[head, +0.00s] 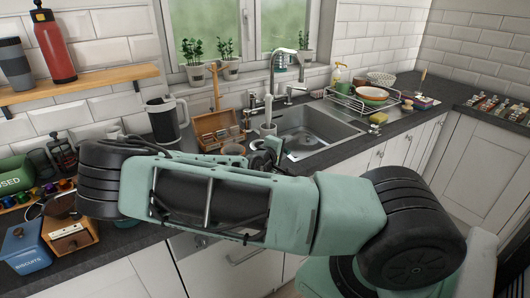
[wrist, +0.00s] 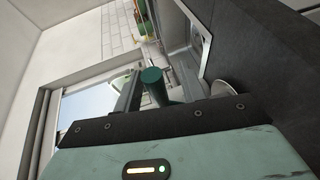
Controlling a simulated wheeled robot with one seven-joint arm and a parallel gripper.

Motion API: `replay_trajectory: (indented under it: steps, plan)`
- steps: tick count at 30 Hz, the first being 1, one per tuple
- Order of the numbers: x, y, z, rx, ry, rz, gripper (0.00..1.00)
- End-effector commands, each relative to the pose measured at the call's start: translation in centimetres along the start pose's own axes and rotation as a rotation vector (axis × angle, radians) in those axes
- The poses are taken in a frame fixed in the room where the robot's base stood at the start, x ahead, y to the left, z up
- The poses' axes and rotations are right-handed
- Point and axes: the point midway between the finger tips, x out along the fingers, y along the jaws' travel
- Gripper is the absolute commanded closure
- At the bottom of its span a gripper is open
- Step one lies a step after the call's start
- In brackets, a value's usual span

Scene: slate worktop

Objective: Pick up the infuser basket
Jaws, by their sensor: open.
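My gripper (head: 270,148) is open above the worktop in front of the sink; my forearm hides much of it in the head view. In the wrist view its dark housing fills the lower middle, with a dark finger (wrist: 128,94) reaching forward. A dark green cylinder (wrist: 154,82) shows beside that finger; I cannot tell whether they touch. A pale, round-rimmed metal thing (wrist: 223,88) is partly hidden behind the housing. I cannot tell whether it is the infuser basket.
The sink (head: 310,130) lies behind my gripper, with a dish rack (head: 365,101) to its right. An open wooden box (head: 216,128) and a dark jug with a pale handle (head: 163,120) stand to the left. Worktop right of the rack is partly clear.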

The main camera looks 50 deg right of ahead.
Motion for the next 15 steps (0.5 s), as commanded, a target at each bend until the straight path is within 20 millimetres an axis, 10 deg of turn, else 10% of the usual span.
replay_trajectory:
  steps: [6,11,15]
  plan:
    - [0.08,-0.07,-0.01,-0.001,0.001,0.0,0.59]
    - [0.07,-0.06,-0.02,0.0,0.001,0.0,1.0]
    - [0.06,-0.04,-0.03,0.0,0.001,0.0,1.0]
